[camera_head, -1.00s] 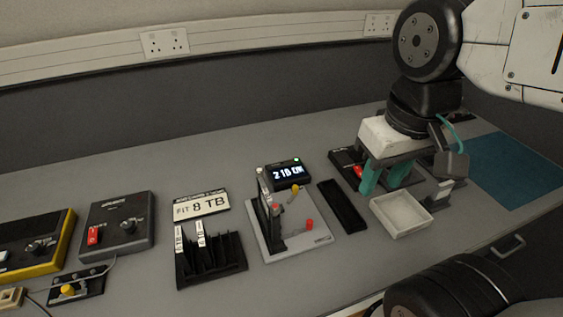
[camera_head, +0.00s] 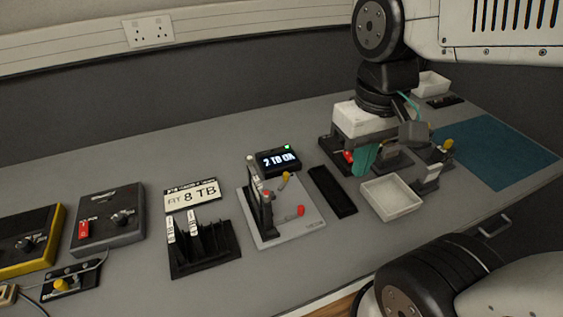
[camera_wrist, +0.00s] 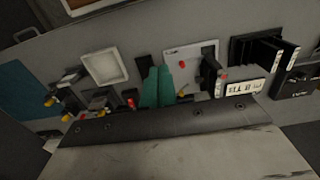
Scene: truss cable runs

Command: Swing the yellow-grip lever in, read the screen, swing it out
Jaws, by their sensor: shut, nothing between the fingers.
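The yellow-grip lever (camera_head: 286,178) stands on a pale plate fixture (camera_head: 301,229), beside a dark upright bay. A red-grip lever (camera_head: 299,211) sits nearer the front. A white-topped module stands upright in the bay. The small screen (camera_head: 278,161) behind the plate is lit and reads what looks like "2 TB ON", with a green light. My gripper (camera_head: 364,159) has teal fingers, shut and empty, right of the fixture and apart from the lever. The fingers show in the wrist view (camera_wrist: 156,88), left of the plate (camera_wrist: 201,50); the screen is not visible there.
A black narrow tray (camera_head: 332,191) and a white open tray (camera_head: 391,197) lie right of the fixture. A rack (camera_head: 205,249) with labelled modules and a "FIT 8 TB" sign (camera_head: 193,195) stand left. A red-switch device (camera_head: 347,156) is near my fingers.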

